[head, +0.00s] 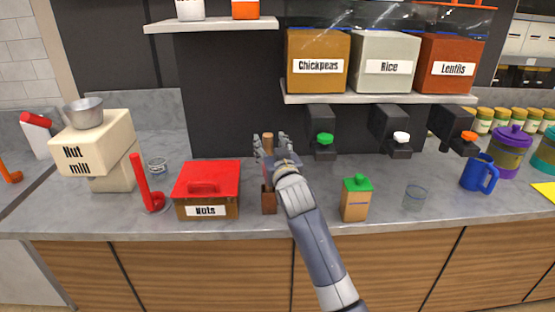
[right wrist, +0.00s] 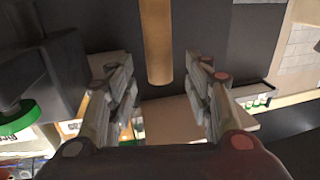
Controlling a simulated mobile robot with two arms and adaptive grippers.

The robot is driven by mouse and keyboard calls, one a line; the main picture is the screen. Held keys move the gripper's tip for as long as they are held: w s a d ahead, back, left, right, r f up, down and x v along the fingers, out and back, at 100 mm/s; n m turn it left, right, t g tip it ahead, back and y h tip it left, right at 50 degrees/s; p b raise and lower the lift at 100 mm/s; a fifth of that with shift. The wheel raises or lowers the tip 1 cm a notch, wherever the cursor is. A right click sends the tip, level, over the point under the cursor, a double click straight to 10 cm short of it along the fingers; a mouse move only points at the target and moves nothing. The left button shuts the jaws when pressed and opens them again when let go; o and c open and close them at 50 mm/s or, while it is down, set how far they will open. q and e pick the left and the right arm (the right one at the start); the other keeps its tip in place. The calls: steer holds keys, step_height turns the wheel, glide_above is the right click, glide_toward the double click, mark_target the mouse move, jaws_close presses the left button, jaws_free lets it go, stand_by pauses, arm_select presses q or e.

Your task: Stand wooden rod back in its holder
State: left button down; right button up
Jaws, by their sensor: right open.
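The wooden rod (head: 267,141) stands upright near the back of the counter, its top showing at my right gripper in the head view. The brown holder (head: 269,202) is on the counter below it. My gripper hides the stretch between them, so I cannot tell how the rod's lower end sits. My right gripper (head: 271,150) is open around the upper rod. In the right wrist view the rod (right wrist: 157,42) lies between the spread fingers (right wrist: 166,90), with a gap on each side. My left gripper is not in view.
A red-lidded nuts box (head: 207,180) stands close left of the holder. A green-capped carton (head: 355,200) and a clear glass (head: 414,197) stand to the right. Dispenser spouts (head: 322,125) overhang the counter at the right. A nut mill (head: 97,145) stands far left.

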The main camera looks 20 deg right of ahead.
steer(key=s, duration=0.9)
steer(key=shift+s+a, duration=0.3)
steer(key=shift+a, duration=0.15)
